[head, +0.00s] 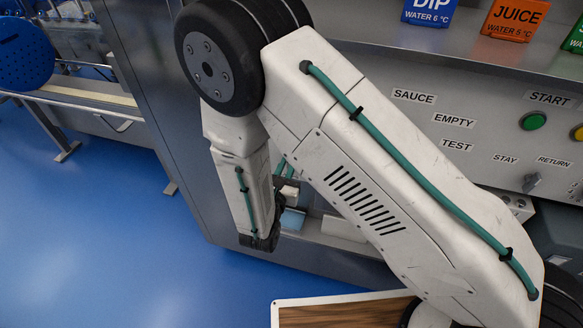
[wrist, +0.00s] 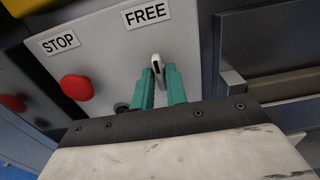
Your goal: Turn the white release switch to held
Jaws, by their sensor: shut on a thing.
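The white release switch (wrist: 156,59) shows in the wrist view as a small pale lever with a dark mark, on a grey panel (wrist: 112,58). Its tip points up, just below the FREE label (wrist: 146,14). My gripper (wrist: 161,73) has its two teal fingers shut on the switch, one on each side. The fingers and wrist hide the lower part of the switch and the panel below it. No held label is visible. In the head view my own arm hides the switch and fingertips.
A red button (wrist: 77,87) sits under the STOP label (wrist: 60,43), left of my fingers. Another red button (wrist: 13,103) is farther left. A dark cabinet with a metal ledge (wrist: 285,85) stands close on the right. Blue floor (head: 90,220) is open at left.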

